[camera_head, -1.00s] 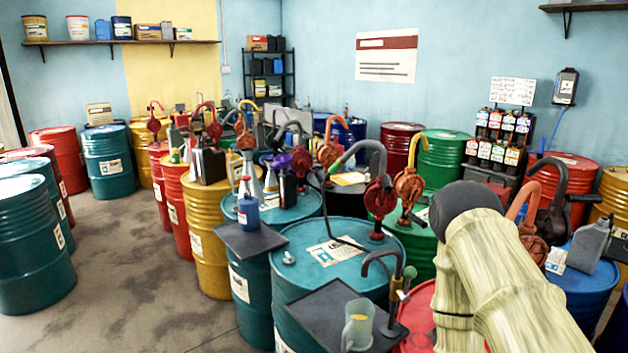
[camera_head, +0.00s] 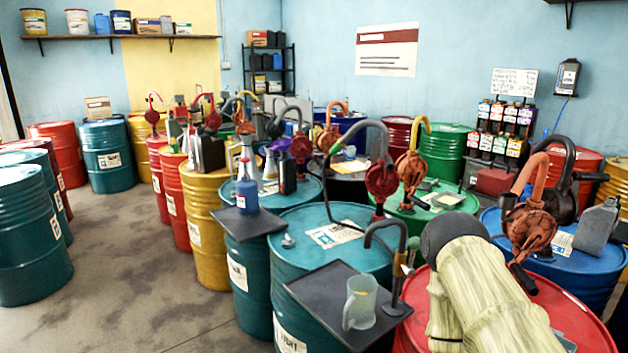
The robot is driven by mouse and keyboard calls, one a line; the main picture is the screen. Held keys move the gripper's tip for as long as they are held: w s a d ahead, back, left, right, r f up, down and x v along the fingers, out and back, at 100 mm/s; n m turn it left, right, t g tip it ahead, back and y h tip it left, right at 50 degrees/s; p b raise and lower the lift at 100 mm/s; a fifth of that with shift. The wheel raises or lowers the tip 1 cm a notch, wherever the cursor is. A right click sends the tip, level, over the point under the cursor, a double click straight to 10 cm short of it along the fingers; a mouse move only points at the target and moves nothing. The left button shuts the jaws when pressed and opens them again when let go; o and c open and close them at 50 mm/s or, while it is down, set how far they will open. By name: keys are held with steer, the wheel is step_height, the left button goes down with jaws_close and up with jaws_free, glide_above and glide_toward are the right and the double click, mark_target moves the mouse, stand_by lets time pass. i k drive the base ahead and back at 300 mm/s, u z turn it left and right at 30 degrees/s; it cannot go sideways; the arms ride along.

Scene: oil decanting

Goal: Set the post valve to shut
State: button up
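A dark post with a hooked spout (camera_head: 384,228) rises at the right edge of a black tray (camera_head: 318,299) at the front. A small fitting (camera_head: 400,265) with a greenish-brown part and a dark lever end sits on the post; I take it as the post valve. Its setting cannot be told. A clear jug (camera_head: 360,303) stands on the tray under or near the spout mouth. My pale arm crosses the lower right, just right of the post. My gripper is outside the picture.
A teal drum (camera_head: 292,262) with a red hand pump (camera_head: 381,182) stands behind the tray. A red drum (camera_head: 572,305) is under my arm. An orange pump (camera_head: 529,225) and a grey can (camera_head: 597,226) stand to the right. The floor at left is clear.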

mark_target(412, 252)
steer(key=z, duration=2.65)
steer(key=k, duration=1.05)
steer(key=u, duration=2.05)
